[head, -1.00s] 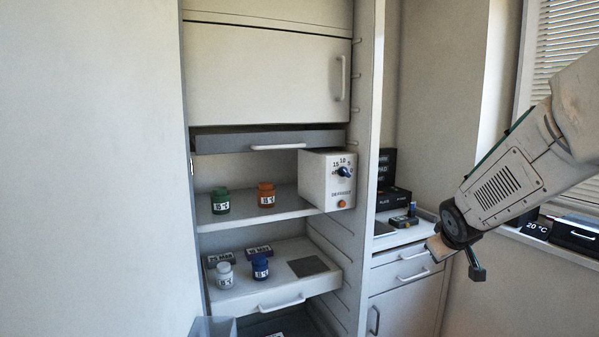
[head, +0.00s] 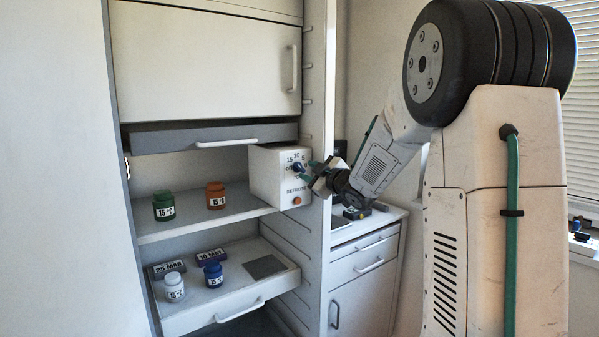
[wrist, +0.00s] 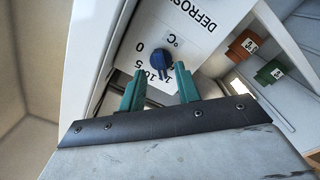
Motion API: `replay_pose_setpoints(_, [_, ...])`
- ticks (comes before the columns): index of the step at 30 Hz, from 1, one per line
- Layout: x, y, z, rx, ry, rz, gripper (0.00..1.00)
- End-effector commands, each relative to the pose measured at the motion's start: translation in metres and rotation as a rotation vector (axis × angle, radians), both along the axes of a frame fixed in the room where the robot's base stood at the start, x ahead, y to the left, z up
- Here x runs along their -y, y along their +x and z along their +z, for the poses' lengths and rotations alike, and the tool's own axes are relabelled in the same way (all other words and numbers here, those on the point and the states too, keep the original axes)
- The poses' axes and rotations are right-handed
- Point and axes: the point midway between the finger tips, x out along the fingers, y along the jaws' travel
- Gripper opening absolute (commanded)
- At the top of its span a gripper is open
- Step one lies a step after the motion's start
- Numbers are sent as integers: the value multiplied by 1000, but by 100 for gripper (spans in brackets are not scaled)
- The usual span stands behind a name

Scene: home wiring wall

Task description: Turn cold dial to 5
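The blue dial (head: 297,167) is on the front of a white box (head: 262,178) marked DEFROST at the right end of the upper shelf. In the wrist view the dial (wrist: 157,62) has a printed scale around it, with 0, 5, 10 and 15 readable. I cannot tell which number its pointer marks. My gripper (head: 318,177) is in front of the dial. In the wrist view its two teal fingers (wrist: 158,76) are apart and empty, one on each side of the dial. I cannot tell whether either touches it.
An orange button (head: 297,201) is below the dial. Green (head: 164,207) and orange (head: 215,196) jars stand on the upper shelf. White (head: 174,287) and blue (head: 213,274) jars stand on the lower drawer shelf. A grey drawer (head: 205,138) is above the box. The cabinet's side panel (head: 318,240) is close to my gripper.

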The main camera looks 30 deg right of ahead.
Motion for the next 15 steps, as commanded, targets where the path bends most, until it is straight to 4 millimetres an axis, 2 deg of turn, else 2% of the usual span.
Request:
replay_pose_setpoints(3, [-1,15,0,-1,0,1,33])
replay_pose_setpoints(6, [-2,23,0,-1,1,1,33])
replay_pose_setpoints(15, [-5,27,0,-1,1,4,33])
